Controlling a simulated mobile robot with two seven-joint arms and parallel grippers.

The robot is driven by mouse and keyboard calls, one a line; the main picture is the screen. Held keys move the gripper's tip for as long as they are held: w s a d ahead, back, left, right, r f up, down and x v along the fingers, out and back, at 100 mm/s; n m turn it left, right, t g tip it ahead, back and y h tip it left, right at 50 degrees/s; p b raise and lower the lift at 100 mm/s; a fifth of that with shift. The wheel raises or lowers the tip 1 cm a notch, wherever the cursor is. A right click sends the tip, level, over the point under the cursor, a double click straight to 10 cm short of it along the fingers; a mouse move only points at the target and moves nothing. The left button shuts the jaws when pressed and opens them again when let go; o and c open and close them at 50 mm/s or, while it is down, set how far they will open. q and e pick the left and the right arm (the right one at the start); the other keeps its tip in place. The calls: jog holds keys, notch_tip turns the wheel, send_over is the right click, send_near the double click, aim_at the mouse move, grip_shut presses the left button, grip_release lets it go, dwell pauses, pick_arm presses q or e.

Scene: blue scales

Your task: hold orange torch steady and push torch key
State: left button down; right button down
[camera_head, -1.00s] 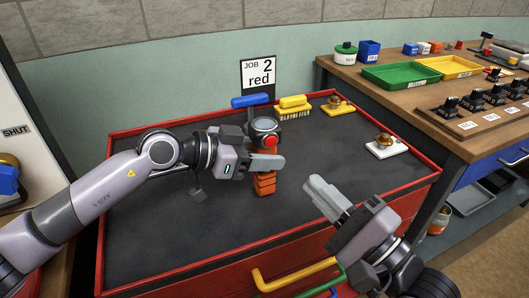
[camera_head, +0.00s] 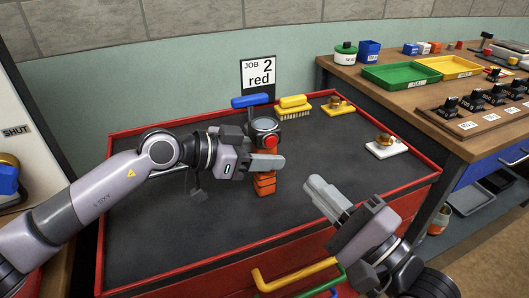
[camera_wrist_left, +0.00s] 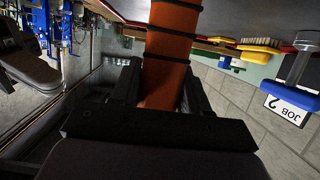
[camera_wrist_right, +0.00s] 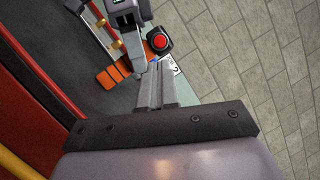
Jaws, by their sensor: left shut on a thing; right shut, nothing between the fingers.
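The orange torch (camera_head: 265,183) stands upright on the dark bench top, with a dark grey head (camera_head: 264,127) and a round red key (camera_head: 270,141) on the head's near side. My left gripper (camera_head: 266,162) is shut around the torch's body, just below the head. In the left wrist view the orange body (camera_wrist_left: 168,50) with dark bands runs between the fingers. My right gripper (camera_head: 322,190) is shut and empty, to the right of the torch and apart from it. In the right wrist view the red key (camera_wrist_right: 159,41) shows beyond the closed fingertips (camera_wrist_right: 154,66).
A sign reading "JOB 2 red" (camera_head: 260,74) stands behind the torch. A blue-handled thing (camera_head: 252,100), a yellow brush (camera_head: 294,105) and brass-topped pieces (camera_head: 387,146) sit at the back and right. The red bench rim (camera_head: 398,202) edges the dark top. The front middle is clear.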

aim_at(271, 141)
jog(key=shift+a, duration=0.1)
jog(key=w+a+r+m+t+y, duration=0.1)
jog(key=w+a+m+t+y, duration=0.1)
jog(key=w+a+t, duration=0.3)
jog(key=shift+w+a+r+t, duration=0.2)
jog(key=shift+a+r+t, duration=0.05)
jog(key=shift+t, duration=0.45)
dwell(0.8)
jog(key=shift+w+a, duration=0.1)
jog(key=shift+w, duration=0.05)
dwell(1.8)
